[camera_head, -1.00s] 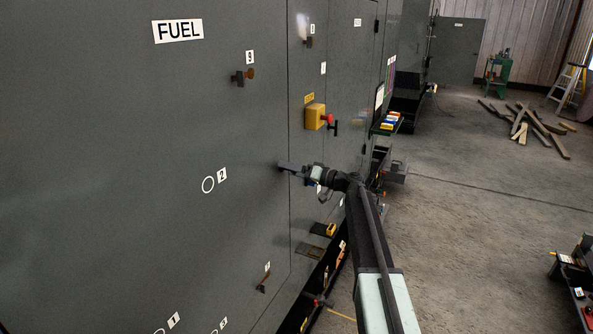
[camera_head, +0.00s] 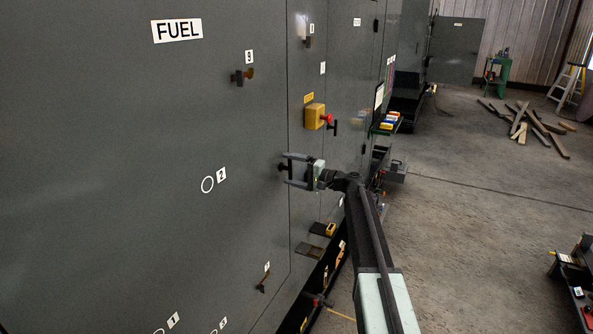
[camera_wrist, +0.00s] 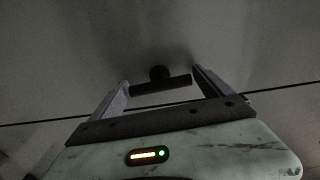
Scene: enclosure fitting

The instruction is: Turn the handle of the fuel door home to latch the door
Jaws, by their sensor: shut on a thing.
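The fuel door (camera_head: 130,120) is the large grey panel under the FUEL sign (camera_head: 177,30). It looks flush with the panel beside it. Its handle (camera_head: 285,167) is a dark T-shaped bar near the door's right edge. In the wrist view the handle bar (camera_wrist: 161,86) spans between my two fingers, with its round stem behind it. The bar lies roughly along the dark seam (camera_wrist: 40,120). My gripper (camera_head: 287,169) is shut on the handle, one finger above and one below; it also shows in the wrist view (camera_wrist: 160,79).
A dark knob fitting (camera_head: 242,76) sits higher on the door and a small lever (camera_head: 263,283) lower down. A yellow box with a red knob (camera_head: 316,117) juts from the adjoining panel, above my gripper. The concrete floor (camera_head: 470,220) to the right is mostly open.

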